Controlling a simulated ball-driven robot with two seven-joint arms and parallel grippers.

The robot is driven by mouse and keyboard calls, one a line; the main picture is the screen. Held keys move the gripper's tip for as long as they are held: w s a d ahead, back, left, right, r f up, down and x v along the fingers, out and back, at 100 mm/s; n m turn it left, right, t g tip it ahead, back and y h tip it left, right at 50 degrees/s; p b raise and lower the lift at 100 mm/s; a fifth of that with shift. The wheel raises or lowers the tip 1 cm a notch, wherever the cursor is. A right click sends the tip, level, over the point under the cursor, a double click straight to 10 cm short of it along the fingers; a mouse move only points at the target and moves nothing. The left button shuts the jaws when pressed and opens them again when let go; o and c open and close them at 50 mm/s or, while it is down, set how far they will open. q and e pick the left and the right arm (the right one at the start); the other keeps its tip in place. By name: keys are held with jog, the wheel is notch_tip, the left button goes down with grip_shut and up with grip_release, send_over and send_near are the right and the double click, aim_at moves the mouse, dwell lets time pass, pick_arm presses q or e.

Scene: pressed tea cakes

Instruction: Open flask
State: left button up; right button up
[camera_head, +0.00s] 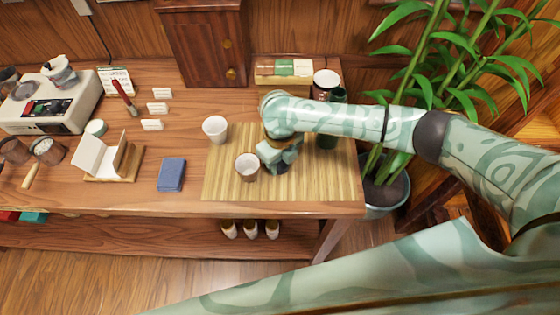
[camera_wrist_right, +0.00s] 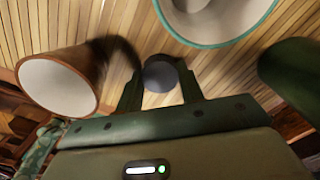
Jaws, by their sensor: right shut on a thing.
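The dark green flask (camera_head: 327,137) stands at the right of the bamboo mat (camera_head: 222,190). My right arm crosses in front of its middle, so I cannot tell its full shape. A dark green rounded shape (camera_wrist_right: 292,75) at the right of the wrist view looks like it. My right gripper (camera_head: 287,163) is over the mat, left of the flask. In the wrist view its fingers (camera_wrist_right: 160,88) are shut on a dark grey round piece (camera_wrist_right: 160,72), which looks like a small cap or stopper. My left gripper is not in view.
A brown cup (camera_head: 247,168) stands close left of my right gripper, with a white cup (camera_head: 214,128) behind it. A dark canister with a white top (camera_head: 326,79) stands behind the arm. A blue book (camera_head: 171,174) lies left of the mat. A potted plant (camera_head: 385,195) stands right.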

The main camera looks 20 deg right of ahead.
aim_at(280, 164)
jog(key=shift+r, duration=0.1)
jog(key=o, duration=1.1)
notch_tip(280, 164, up, 12)
jog(key=p, duration=0.4)
